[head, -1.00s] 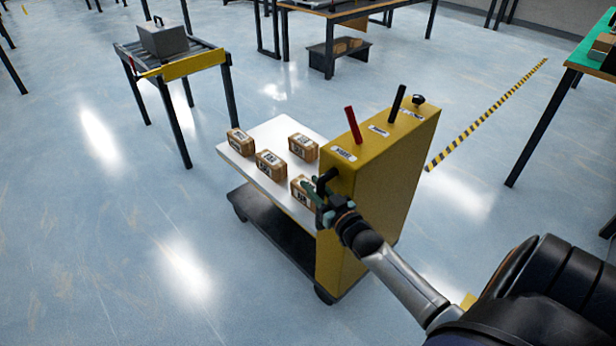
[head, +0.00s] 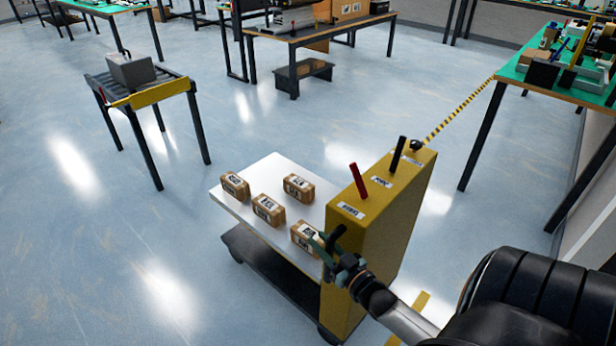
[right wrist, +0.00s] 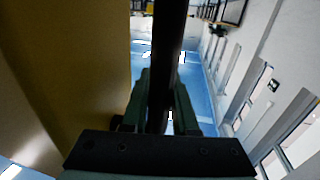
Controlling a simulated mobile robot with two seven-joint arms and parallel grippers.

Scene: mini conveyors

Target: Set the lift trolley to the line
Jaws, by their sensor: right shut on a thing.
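The lift trolley is in the head view, with a yellow upright housing (head: 392,225), a red lever (head: 358,180), a black lever (head: 398,155) and a black knob. Its white deck (head: 285,172) carries several small brown labelled boxes (head: 268,209), above a dark base (head: 262,262). My right gripper (head: 325,250) is shut on the trolley's black handle (head: 336,234). The right wrist view shows the dark handle bar (right wrist: 166,45) between its green fingers (right wrist: 163,100), with the yellow housing at left. A yellow-black striped floor line (head: 462,106) runs behind the trolley. My left gripper is out of view.
A roller conveyor (head: 140,90) with a yellow side and a grey box (head: 131,69) stands at the back left. A green-topped workbench (head: 525,75) is at right, a brown table (head: 325,32) at the back. Open blue floor lies left of and behind the trolley.

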